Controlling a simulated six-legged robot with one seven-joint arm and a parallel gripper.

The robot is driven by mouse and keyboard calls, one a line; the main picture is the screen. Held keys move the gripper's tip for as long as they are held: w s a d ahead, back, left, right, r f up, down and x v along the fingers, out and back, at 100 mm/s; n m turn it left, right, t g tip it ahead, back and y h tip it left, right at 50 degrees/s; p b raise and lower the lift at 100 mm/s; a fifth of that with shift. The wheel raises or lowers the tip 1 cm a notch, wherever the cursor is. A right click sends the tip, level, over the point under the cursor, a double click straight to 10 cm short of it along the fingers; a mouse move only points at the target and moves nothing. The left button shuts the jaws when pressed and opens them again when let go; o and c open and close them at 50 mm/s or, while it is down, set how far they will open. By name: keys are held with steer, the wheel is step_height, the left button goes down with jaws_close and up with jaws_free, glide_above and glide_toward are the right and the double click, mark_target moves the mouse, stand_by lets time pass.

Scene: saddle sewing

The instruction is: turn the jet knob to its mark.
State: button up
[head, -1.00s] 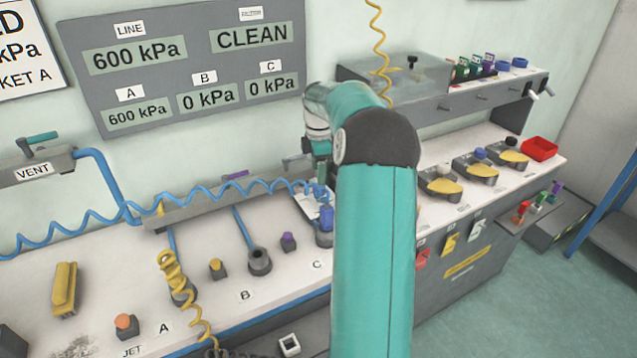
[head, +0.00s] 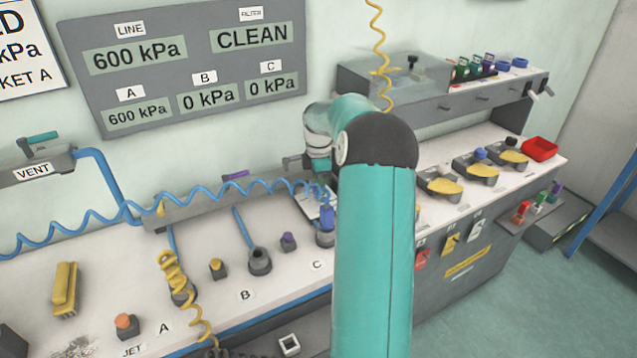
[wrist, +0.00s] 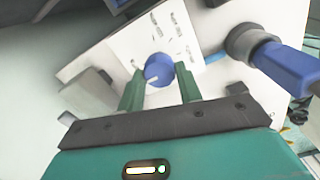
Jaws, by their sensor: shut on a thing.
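A round blue knob (wrist: 158,68) sits on a white panel (wrist: 133,42) with small printed marks around it in the wrist view. The print is too small and tilted to read. My gripper (wrist: 159,80) has one green finger on each side of the knob and is shut on it. A white patch shows at the knob's near edge. In the head view my own arm hides the knob and most of the gripper. A JET label (head: 132,350) lies on the bench by an orange-topped knob (head: 126,325), away from my gripper.
A blue-handled hose fitting (wrist: 262,50) stands close to the right of the panel in the wrist view. A coiled blue hose (head: 200,198) runs along the bench. The wall display (head: 195,60) reads LINE 600 kPa, A 600 kPa, B and C 0 kPa, filter CLEAN.

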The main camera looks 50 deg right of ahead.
steer(key=shift+m, duration=0.4)
steer(key=m, duration=0.2)
steer(key=shift+m, duration=0.4)
steer(key=m, duration=0.4)
steer(key=shift+w+r+m, duration=0.1)
steer(key=shift+m, duration=0.2)
steer(key=m, duration=0.3)
steer(key=shift+m, duration=0.3)
steer(key=m, duration=0.4)
steer(key=shift+d, duration=0.1)
steer(key=m, duration=0.7)
steer(key=shift+m, duration=0.4)
steer(key=m, duration=0.6)
